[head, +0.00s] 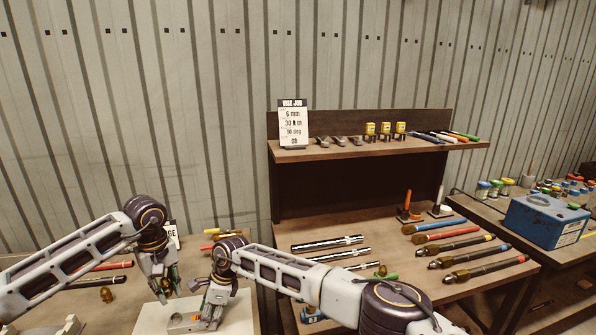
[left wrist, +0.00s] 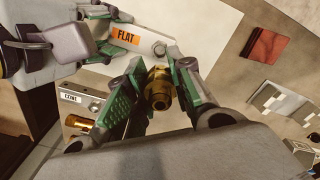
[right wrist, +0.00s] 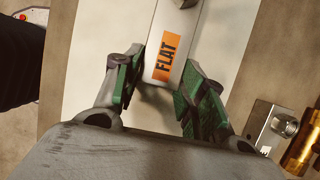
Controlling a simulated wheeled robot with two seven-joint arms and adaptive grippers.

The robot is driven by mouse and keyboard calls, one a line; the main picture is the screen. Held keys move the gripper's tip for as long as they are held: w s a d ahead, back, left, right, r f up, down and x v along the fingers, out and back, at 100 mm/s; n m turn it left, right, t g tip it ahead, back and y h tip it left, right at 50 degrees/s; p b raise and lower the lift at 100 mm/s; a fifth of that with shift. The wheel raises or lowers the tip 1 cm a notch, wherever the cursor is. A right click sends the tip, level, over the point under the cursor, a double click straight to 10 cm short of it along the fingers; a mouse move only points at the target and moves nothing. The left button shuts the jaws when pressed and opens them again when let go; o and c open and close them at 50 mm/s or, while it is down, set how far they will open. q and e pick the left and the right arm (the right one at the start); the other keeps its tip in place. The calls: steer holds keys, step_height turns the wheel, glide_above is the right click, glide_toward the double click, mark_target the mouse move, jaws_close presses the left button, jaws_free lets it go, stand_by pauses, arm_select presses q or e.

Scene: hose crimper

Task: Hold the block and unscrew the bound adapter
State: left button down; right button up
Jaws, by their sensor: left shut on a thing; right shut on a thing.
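A pale block with an orange FLAT label (right wrist: 180,22) lies between the fingers of my right gripper (right wrist: 158,84), which is shut on it. The block also shows in the left wrist view (left wrist: 152,46). My left gripper (left wrist: 155,90) is shut on a brass adapter (left wrist: 160,88) at the end of the block. Whether the adapter's thread sits in the block cannot be told. In the head view my left gripper (head: 165,292) and right gripper (head: 208,318) are close together over the left bench; the adapter is hidden there.
A grey block labelled CONE (left wrist: 82,97) with a brass fitting (left wrist: 80,123) lies close by. A white board (head: 240,316) is under the work. The right-hand bench holds silver tubes (head: 328,243) and several hoses (head: 447,244). A card headed VISE JOB (head: 294,122) stands on the shelf.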

steer(key=o, duration=1.4)
steer(key=shift+r, duration=0.1)
steer(key=shift+v, duration=5.9)
